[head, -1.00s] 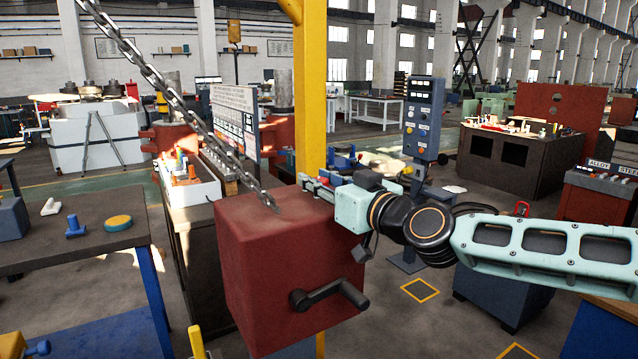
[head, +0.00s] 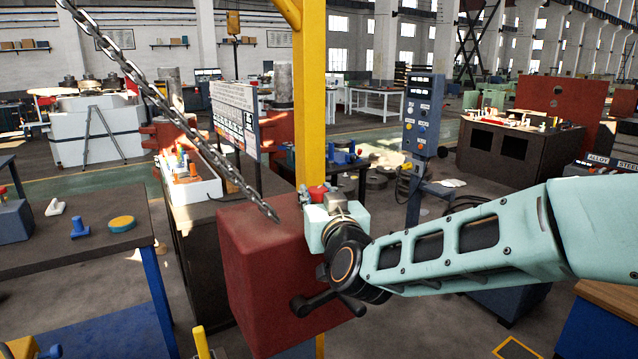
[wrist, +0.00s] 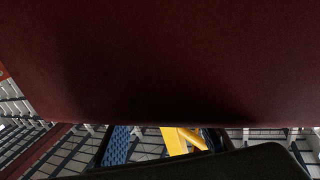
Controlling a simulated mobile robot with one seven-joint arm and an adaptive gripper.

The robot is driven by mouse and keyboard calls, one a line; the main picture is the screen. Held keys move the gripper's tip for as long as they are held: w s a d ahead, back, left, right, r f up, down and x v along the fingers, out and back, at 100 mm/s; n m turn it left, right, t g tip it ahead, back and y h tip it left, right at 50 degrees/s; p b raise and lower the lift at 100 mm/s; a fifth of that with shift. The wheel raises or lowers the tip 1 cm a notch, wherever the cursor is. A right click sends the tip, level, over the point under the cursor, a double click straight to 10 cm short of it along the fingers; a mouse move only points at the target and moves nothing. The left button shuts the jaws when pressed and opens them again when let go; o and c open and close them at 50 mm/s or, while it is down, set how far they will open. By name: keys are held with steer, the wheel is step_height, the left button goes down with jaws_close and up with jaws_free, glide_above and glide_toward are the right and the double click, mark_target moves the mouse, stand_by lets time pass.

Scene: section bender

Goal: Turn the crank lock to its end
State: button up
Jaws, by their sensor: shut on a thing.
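A large dark red box (head: 265,280) stands in the middle of the head view. A black crank (head: 303,306) sits low on its front face, its handle end partly behind my arm. My wrist (head: 335,226) is at the box's upper right edge in the head view. My gripper's fingers are hidden there. In the wrist view a dark rounded part of my gripper (wrist: 220,164) shows at the bottom. The red box (wrist: 160,60) fills the upper part, very close. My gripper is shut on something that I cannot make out.
A chain (head: 165,105) slants down to the box top. A yellow post (head: 311,120) rises behind the box. A workbench (head: 65,242) stands at the left, and a grey control panel (head: 423,115) behind at the right.

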steer(key=shift+s+a+f, duration=0.25)
steer(key=shift+a+f, duration=0.1)
steer(key=shift+f, duration=0.25)
steer(key=shift+d+h+p, duration=0.1)
steer(key=shift+h+p, duration=0.2)
steer(key=shift+h, duration=0.1)
steer(key=shift+d+r+h, duration=0.1)
steer(key=shift+r+h, duration=0.2)
steer(key=shift+w+d+r+m+t+p, duration=0.15)
steer(key=shift+r+m+t+p, duration=0.35)
steer(key=shift+r, duration=0.65)
steer(key=o, duration=1)
steer(key=shift+r, duration=0.1)
steer(key=shift+o, duration=0.9)
steer(key=shift+f, duration=0.3)
